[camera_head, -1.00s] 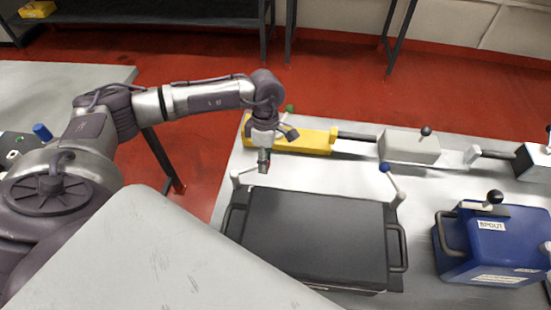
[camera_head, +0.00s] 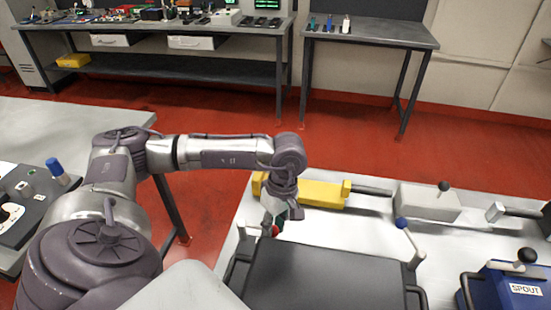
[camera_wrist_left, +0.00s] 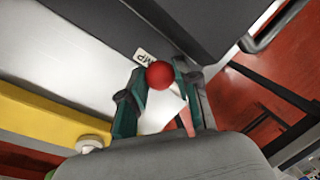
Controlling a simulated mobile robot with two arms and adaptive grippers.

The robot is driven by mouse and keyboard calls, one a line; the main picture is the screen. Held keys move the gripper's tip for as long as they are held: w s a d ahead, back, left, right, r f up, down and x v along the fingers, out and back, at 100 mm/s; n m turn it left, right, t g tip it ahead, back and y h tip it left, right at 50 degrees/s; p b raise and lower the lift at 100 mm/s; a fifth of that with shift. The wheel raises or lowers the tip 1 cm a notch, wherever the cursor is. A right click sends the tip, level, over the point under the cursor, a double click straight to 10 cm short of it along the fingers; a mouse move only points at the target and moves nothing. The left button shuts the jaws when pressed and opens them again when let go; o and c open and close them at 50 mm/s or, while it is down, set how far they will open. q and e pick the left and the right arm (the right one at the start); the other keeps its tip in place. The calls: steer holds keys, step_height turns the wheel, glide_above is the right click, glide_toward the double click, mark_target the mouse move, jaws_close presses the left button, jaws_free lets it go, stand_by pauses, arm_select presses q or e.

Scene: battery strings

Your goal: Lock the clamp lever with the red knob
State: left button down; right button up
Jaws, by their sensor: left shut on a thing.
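The red knob (camera_wrist_left: 160,75) sits between the two green-tipped fingers in the left wrist view. A small red part of it (camera_head: 275,231) shows below the gripper in the head view, near the far left corner of the black case (camera_head: 320,275). My left gripper (camera_head: 271,222) is shut on the knob. The gripper hides most of the clamp lever, so its angle is hard to tell. My right gripper is not in view.
A lever with a blue knob (camera_head: 401,223) stands at the case's far right corner. A yellow block (camera_head: 320,194) and a grey block (camera_head: 428,203) lie behind. A blue SPOUT box (camera_head: 500,291) is at right. Bare pale tabletop (camera_head: 340,232) shows behind the case.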

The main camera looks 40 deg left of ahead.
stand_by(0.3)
arm_select(q)
steer(key=c, duration=0.8)
jaws_free()
steer(key=shift+w+r, duration=0.25)
steer(key=shift+r, duration=1.05)
steer(key=shift+w+r, duration=0.3)
steer(key=shift+r, duration=1)
steer(key=shift+w+r, duration=0.25)
steer(key=shift+r, duration=1.05)
